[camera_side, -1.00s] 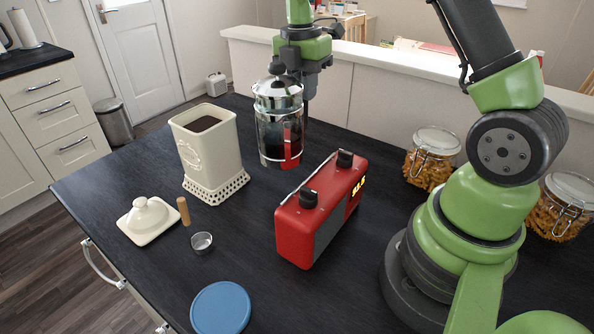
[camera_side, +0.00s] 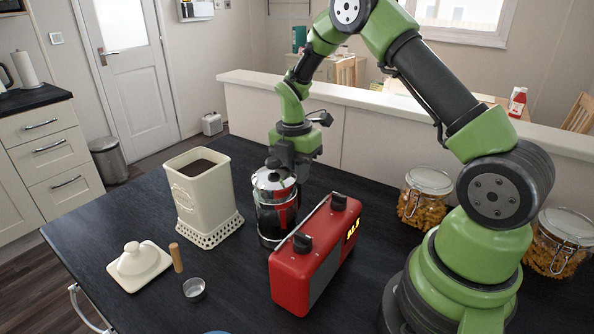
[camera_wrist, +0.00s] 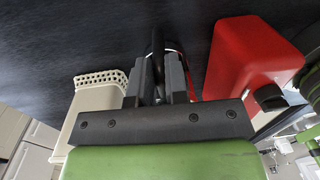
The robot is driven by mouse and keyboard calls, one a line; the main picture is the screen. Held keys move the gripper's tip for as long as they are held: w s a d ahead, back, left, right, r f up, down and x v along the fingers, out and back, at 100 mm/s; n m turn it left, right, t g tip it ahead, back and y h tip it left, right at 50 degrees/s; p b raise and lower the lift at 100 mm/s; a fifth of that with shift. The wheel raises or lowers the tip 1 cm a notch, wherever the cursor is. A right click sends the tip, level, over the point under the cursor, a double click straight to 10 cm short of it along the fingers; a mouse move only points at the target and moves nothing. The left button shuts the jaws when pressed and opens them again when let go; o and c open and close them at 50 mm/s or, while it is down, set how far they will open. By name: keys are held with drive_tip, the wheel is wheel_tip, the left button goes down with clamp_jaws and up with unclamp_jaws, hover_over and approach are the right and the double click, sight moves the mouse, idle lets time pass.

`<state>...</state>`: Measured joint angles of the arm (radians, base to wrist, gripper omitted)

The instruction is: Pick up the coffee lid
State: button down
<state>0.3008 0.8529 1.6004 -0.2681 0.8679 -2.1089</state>
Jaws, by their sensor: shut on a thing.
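The cream square lid (camera_side: 139,265) with a round knob lies on the dark worktop at the front left, beside the open cream coffee canister (camera_side: 203,199). My gripper (camera_side: 294,166) is well to the right of the lid, at the glass-and-metal coffee press (camera_side: 275,210). In the wrist view, my gripper (camera_wrist: 160,58) is shut on a dark upright part, seemingly the press handle (camera_wrist: 158,40). The press is upright, close to the worktop; I cannot tell whether its base touches. The cream lid cannot be made out in the wrist view.
The red radio (camera_side: 314,255) stands just right of the press; it also shows in the wrist view (camera_wrist: 250,58). A wooden-handled scoop (camera_side: 194,288) lies between lid and radio. Pasta jars (camera_side: 425,197) stand at the right. A low white wall (camera_side: 350,130) runs behind.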

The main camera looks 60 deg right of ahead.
drive_tip(key=c, duration=1.1)
unclamp_jaws()
drive_tip(key=shift+f, duration=0.1)
drive_tip(key=s+a+r+m+t, duration=0.1)
drive_tip(key=s+a+r+m, duration=0.15)
drive_tip(key=r, duration=0.75)
drive_tip(key=s+a+r+m+t, duration=0.1)
drive_tip(key=a+r+m, duration=0.2)
drive_tip(key=r, duration=0.6)
drive_tip(key=s+a+r+m+t, duration=0.1)
drive_tip(key=s+a+m+t, duration=0.1)
drive_tip(key=s+m, duration=0.3)
drive_tip(key=s+a+r+m+t+y, duration=0.1)
drive_tip(key=s+a+m+t, duration=0.1)
drive_tip(key=s+a+m, duration=0.1)
drive_tip(key=s+a+r+m+t+y, duration=0.1)
drive_tip(key=s+a+m, duration=0.1)
drive_tip(key=s+m, duration=0.4)
drive_tip(key=shift+s+a+m+t, duration=0.35)
drive_tip(key=shift+a+m+t, duration=0.05)
drive_tip(key=shift+m, duration=0.65)
drive_tip(key=o, duration=0.4)
drive_tip(key=shift+s+a+f+m, duration=0.1)
drive_tip(key=shift+s+m, duration=0.2)
drive_tip(key=shift+m, duration=0.1)
